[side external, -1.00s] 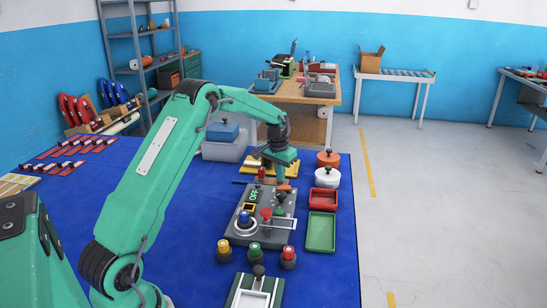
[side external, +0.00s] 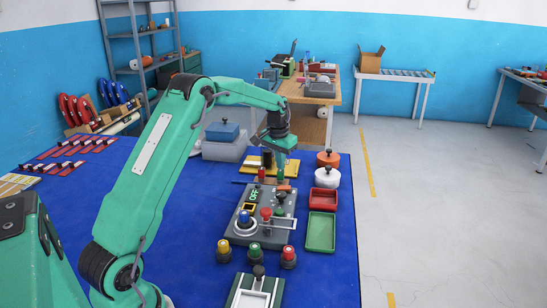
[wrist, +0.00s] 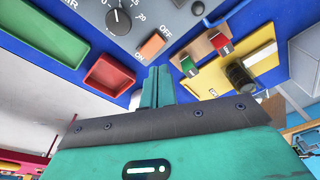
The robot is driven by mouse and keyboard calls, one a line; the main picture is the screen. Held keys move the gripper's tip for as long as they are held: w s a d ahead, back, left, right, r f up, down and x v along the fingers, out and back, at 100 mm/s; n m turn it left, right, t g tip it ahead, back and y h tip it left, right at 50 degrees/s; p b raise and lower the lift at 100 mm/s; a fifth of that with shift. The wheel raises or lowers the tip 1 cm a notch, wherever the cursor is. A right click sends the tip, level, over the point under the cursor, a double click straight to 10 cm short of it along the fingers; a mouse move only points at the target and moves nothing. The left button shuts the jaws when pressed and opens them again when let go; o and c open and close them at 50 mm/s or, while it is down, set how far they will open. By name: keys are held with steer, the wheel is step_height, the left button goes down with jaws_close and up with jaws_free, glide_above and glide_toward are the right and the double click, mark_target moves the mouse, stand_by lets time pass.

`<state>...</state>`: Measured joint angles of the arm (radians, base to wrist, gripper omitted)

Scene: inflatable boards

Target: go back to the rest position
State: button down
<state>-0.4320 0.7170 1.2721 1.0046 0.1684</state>
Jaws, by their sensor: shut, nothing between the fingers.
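My gripper (side external: 281,172) is in the side view, above the far end of the grey control panel (side external: 247,232), pointing down. Its green fingers are closed together and empty; they also show in the wrist view (wrist: 157,78). The panel carries a blue knob, a red button and a green-lit display. In the wrist view the panel (wrist: 190,22) shows a dial and an orange ON/OFF switch (wrist: 152,44) just beyond the fingertips.
A red tray (side external: 323,192), a green tray (side external: 320,249) and two round lidded pots (side external: 327,177) stand right of the panel. A yellow plate (side external: 247,168) with a black knob lies near the gripper. A blue-lidded grey box (side external: 225,150) stands behind.

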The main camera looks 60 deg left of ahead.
steer(key=s+d+r+m+t, duration=0.1)
steer(key=s+d+r+t, duration=0.1)
steer(key=s+d+r, duration=1.25)
steer(key=s+d+m+t, duration=0.1)
steer(key=s+d, duration=0.4)
steer(key=s, duration=0.3)
steer(key=s+d+f+m+t, duration=0.1)
steer(key=s+d, duration=0.4)
steer(key=s, duration=0.4)
steer(key=shift+s+d+f+h, duration=0.15)
steer(key=shift+s+d+h, duration=0.05)
steer(key=shift+d+h, duration=0.1)
